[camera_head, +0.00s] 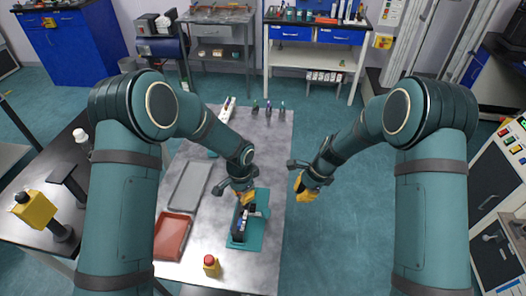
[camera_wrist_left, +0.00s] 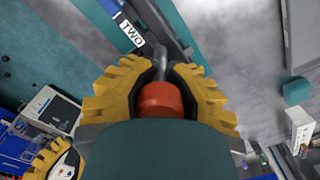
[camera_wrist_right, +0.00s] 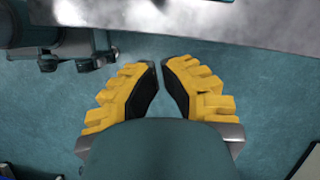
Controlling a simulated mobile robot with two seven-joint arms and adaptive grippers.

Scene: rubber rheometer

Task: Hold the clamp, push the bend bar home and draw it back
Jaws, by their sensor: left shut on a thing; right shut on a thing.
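A teal fixture base (camera_head: 258,232) lies on the table below my left gripper, bearing a dark upright part (camera_head: 239,222). My left gripper (camera_head: 246,197) comes down over the fixture. In the left wrist view its yellow fingers (camera_wrist_left: 160,88) are closed around a red-orange grip (camera_wrist_left: 160,102) on a grey metal lever (camera_wrist_left: 160,62), which looks like the clamp handle. A dark rail with a "TWO" label (camera_wrist_left: 131,32) is beyond it. I cannot tell the bend bar apart. My right gripper (camera_head: 303,190) hangs beyond the table's right edge. Its fingers (camera_wrist_right: 159,66) are nearly together, with nothing visible between them.
On the grey table (camera_head: 190,248) lie a grey tray (camera_head: 189,186) and a red tray (camera_head: 172,236). A yellow, red-capped bottle (camera_head: 211,266) stands near the front. Several small dark bottles (camera_head: 268,108) stand at the back. Open floor (camera_head: 335,235) lies to the right.

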